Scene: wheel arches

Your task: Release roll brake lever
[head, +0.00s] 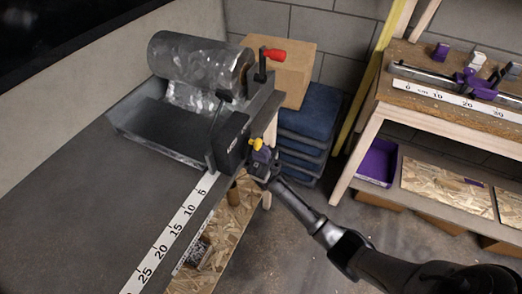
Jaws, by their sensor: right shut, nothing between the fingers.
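A roll (195,58) wrapped in shiny, crinkled film lies across a grey metal tray (128,118) on the bench. A lever with a red handle (272,55) stands on a dark post at the roll's right end, its handle pointing right. A second, black-knobbed lever (223,96) rises in front of the roll. My right gripper (258,150) is shut and empty, beside the dark housing (232,142) at the bench edge, well below the red handle. Yellow shows at its tip; whether it touches the housing I cannot tell. My left gripper is out of view.
The bench top (105,185) is clear, with a white ruler strip (170,235) along its edge. A wooden table (455,100) with a purple clamp stands at right.

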